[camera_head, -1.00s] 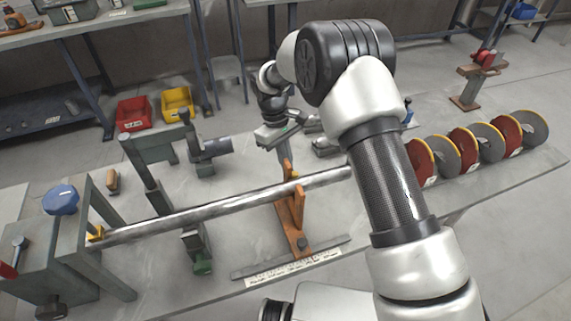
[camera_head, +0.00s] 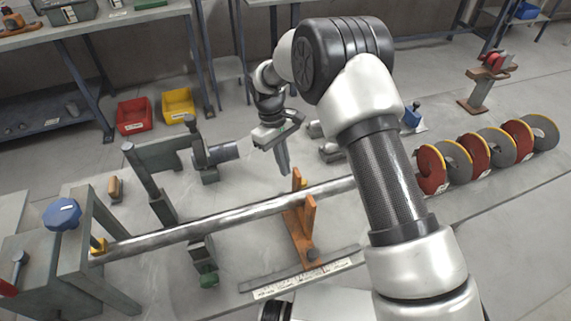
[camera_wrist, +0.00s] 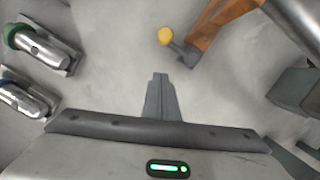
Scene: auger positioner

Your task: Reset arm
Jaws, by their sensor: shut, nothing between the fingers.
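My gripper (camera_head: 284,170) hangs fingers-down above the bench, behind the orange V-shaped support, apart from it. Its fingers are shut with nothing between them; they also show in the wrist view (camera_wrist: 160,80). A long metal rod (camera_head: 215,225) runs from the grey frame at the left across the orange support (camera_head: 301,232); its right end is hidden behind my arm. In the wrist view the rod (camera_wrist: 298,22) and part of the orange support (camera_wrist: 218,25) are at the upper right, with a yellow knob (camera_wrist: 165,36) near it.
A grey clamp frame with a blue knob (camera_head: 62,213) stands at the left. Several red and grey discs (camera_head: 478,155) stand in a row at the right. Metal clamps (camera_wrist: 42,45) lie beside my gripper. Red (camera_head: 133,116) and yellow (camera_head: 178,105) bins are behind the bench.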

